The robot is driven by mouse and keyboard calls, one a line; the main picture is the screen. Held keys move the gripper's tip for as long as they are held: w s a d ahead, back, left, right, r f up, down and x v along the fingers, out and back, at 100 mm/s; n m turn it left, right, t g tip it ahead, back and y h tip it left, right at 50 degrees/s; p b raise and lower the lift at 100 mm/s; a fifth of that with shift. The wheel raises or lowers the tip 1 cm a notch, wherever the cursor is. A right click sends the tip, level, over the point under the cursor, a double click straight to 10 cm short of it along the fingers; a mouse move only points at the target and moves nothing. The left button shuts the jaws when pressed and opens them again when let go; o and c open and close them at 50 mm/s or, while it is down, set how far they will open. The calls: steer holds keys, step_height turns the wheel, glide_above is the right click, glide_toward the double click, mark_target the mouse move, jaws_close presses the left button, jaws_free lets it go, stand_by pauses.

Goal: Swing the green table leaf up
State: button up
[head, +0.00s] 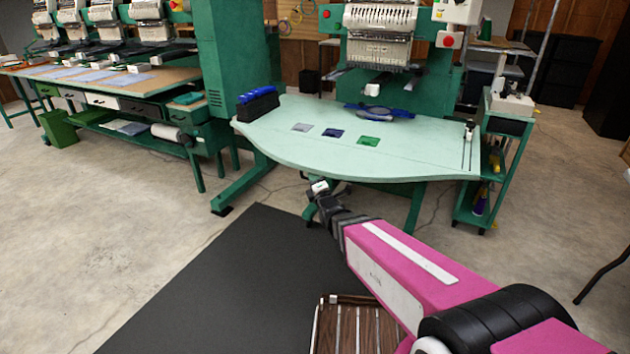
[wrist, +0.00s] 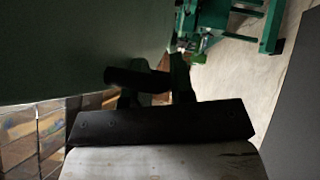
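The pale green table (head: 300,112) of the embroidery machine is in the head view. Its front part, the leaf (head: 330,160), has a curved front edge and looks about level with the rest; a thin seam line runs behind it. My gripper (head: 322,192) is low, just below and in front of the leaf's front edge. In the wrist view my dark gripper (wrist: 152,84) is close beneath a broad green surface (wrist: 70,50), apparently the leaf's underside. I cannot tell whether it touches it. The fingers are too dark to read as open or shut.
Three small fabric patches (head: 333,133) and a black box with blue tops (head: 257,103) sit on the table. A green trolley (head: 493,160) stands at the right. A black mat (head: 220,285) covers the floor in front, and a slatted wooden item (head: 355,325) is near my base.

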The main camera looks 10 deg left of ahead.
steer(key=v, duration=1)
steer(key=shift+s+d, duration=0.25)
steer(key=shift+s, duration=0.1)
steer(key=shift+w, duration=0.1)
steer(key=w+d+f+m+g+h, duration=0.4)
steer(key=d+f+m+g+h, duration=0.4)
steer(key=d+m, duration=0.5)
steer(key=s+d+f+m+g+h, duration=0.1)
steer(key=s+d+f+m+g, duration=0.1)
steer(key=s+d+m+g, duration=0.7)
steer(key=d+m+g, duration=0.1)
steer(key=d+m, duration=0.2)
steer(key=m, duration=0.1)
steer(key=shift+s, duration=0.25)
